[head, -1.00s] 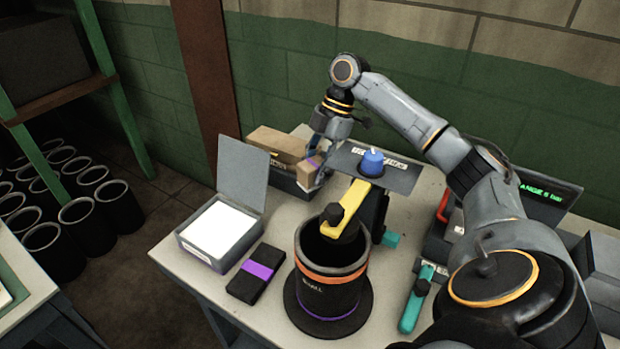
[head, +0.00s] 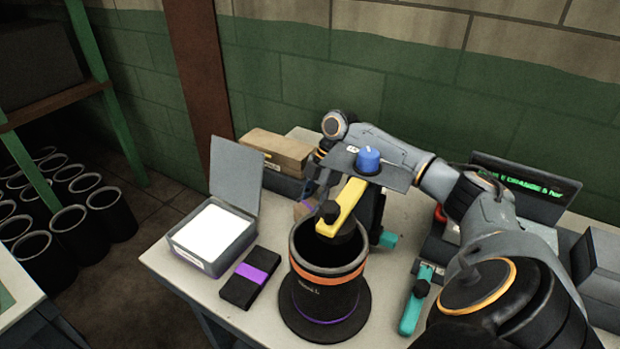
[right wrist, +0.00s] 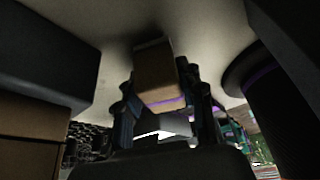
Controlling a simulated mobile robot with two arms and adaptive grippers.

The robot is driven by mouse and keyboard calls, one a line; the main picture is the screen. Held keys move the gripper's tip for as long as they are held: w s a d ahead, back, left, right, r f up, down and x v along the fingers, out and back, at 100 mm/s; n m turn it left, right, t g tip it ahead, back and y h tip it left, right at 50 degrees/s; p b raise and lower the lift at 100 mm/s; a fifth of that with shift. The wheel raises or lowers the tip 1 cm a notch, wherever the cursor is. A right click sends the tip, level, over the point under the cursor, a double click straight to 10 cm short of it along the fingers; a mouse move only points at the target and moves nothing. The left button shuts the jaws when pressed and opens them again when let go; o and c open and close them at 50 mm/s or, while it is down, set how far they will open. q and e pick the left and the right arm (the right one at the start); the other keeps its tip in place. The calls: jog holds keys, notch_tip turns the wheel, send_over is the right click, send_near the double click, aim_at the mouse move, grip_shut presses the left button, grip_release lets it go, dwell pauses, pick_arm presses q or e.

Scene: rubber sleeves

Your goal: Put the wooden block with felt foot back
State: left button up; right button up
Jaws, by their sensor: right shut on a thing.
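The wooden block with felt foot (right wrist: 157,72) is a small brown block with a purple band at one end. My right gripper (right wrist: 163,100) is shut on it, with a finger on each side, in the right wrist view. In the head view the block (head: 303,210) is in front of the dark tray (head: 284,186) and left of the yellow bar (head: 345,204). I cannot tell whether the block touches the table. My left gripper is out of view.
A longer wooden block (head: 282,150) lies in the tray. The black cylinder with an orange band (head: 325,285) stands in front, close to the held block. An open grey box (head: 207,255) and a black purse-like pack with purple band (head: 250,278) are to the left.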

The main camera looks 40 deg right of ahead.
jog(key=shift+f, duration=0.2)
jog(key=o, duration=1)
jog(key=v, duration=1.2)
jog(key=shift+b, duration=0.35)
jog(key=shift+w+r, duration=0.1)
jog(key=shift+r, duration=0.05)
